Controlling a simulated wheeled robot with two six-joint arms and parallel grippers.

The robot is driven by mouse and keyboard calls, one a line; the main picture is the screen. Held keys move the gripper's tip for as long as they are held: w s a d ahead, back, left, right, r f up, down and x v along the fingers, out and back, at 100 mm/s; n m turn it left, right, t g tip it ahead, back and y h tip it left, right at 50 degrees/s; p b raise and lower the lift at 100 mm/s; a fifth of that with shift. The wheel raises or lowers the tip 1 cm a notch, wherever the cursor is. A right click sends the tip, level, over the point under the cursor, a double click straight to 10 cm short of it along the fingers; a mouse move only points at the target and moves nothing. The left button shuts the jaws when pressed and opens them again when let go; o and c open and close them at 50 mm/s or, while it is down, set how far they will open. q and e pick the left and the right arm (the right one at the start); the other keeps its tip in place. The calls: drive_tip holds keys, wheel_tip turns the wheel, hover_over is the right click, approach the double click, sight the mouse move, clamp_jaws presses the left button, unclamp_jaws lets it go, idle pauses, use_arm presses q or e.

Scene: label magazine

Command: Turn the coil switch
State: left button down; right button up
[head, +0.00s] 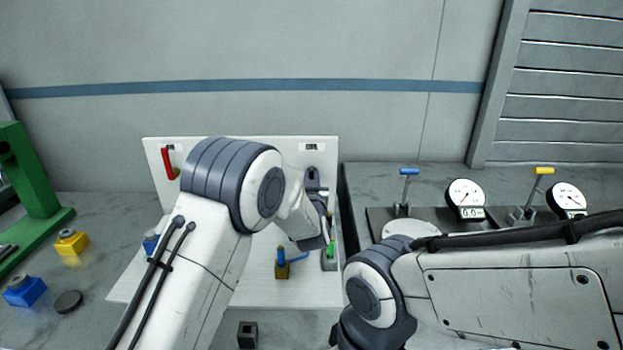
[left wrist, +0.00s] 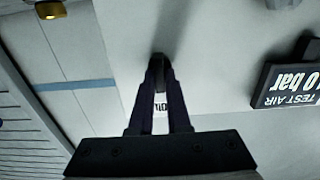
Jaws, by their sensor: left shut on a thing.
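The coil switch (left wrist: 159,66) is a small dark knob on the pale panel, with a partly hidden printed label beside it. In the left wrist view my left gripper (left wrist: 160,74) has its two dark fingers closed together on this knob. In the head view the gripper (head: 318,192) is at the right part of the upright white panel (head: 230,147), mostly hidden by my own wrist. The knob's exact angle cannot be made out. My right arm crosses the lower right of the head view, and its gripper is out of sight.
A red lever (head: 168,163) is on the panel's left. Blue (head: 25,291) and yellow (head: 71,242) blocks and a dark disc (head: 68,302) lie left. Gauges (head: 465,198) and levers (head: 409,172) stand right. A black pressure sign (left wrist: 288,86) shows in the left wrist view.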

use_arm(q)
drive_tip(key=c, duration=0.9)
unclamp_jaws()
drive_tip(key=s+b, duration=0.2)
drive_tip(key=s, duration=0.8)
drive_tip(key=shift+s, duration=0.25)
